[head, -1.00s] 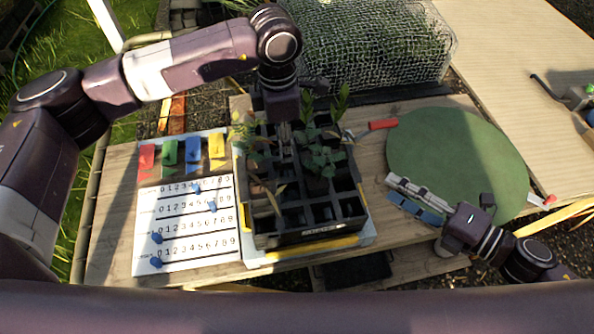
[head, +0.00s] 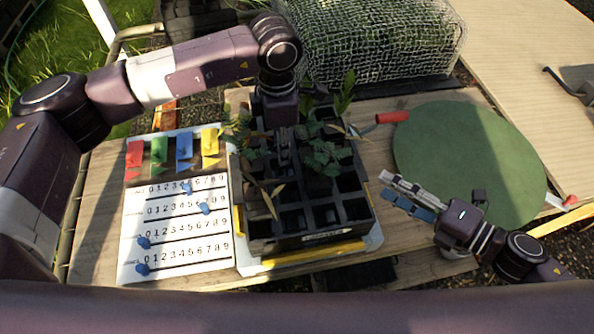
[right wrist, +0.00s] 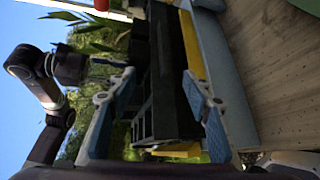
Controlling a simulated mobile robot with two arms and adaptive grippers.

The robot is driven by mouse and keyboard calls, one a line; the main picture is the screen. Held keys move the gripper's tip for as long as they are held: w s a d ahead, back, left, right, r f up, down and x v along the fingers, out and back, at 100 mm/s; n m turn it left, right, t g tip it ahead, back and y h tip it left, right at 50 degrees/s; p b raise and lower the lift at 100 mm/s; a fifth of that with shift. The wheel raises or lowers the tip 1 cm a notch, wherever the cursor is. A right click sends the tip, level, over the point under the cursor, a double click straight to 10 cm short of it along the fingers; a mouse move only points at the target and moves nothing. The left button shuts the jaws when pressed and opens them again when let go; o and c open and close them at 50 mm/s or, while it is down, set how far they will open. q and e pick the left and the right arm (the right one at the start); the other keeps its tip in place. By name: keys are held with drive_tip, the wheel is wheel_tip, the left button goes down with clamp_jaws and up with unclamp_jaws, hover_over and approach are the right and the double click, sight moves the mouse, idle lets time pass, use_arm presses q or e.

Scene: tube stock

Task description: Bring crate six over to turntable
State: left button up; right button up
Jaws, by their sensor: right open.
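A black crate (head: 305,238) with a grid of compartments holds several leafy plants and stands at the middle of the table; its small front label is too small to read. The turntable, a green round disc (head: 465,150), lies to its right. My left gripper (head: 284,150) points down among the plants at the crate's back left; its fingertips are partly hidden by leaves. My right gripper (head: 398,197) is open between the crate's right side and the turntable. In the right wrist view its spread fingers (right wrist: 158,108) face the crate's dark wall (right wrist: 178,85).
The crate sits on a pale tray with yellow edges (head: 315,253). A white number board (head: 180,230) with coloured flags and blue pegs lies to the left. A red-handled tool (head: 391,117) lies behind, near the disc. A wire-mesh planter (head: 370,40) stands at the back.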

sight(365, 177)
use_arm(q)
drive_tip(key=shift+f, duration=3.15)
use_arm(e)
drive_tip(key=shift+x, duration=3.15)
use_arm(q)
drive_tip(key=shift+c, duration=0.2)
drive_tip(key=c, duration=0.7)
use_arm(e)
drive_tip(key=c, duration=0.8)
use_arm(q)
clamp_jaws()
use_arm(e)
clamp_jaws()
drive_tip(key=shift+s+f, duration=0.1)
use_arm(q)
drive_tip(key=shift+d+r, duration=0.1)
drive_tip(key=shift+d, duration=0.05)
use_arm(e)
drive_tip(key=shift+f, duration=0.1)
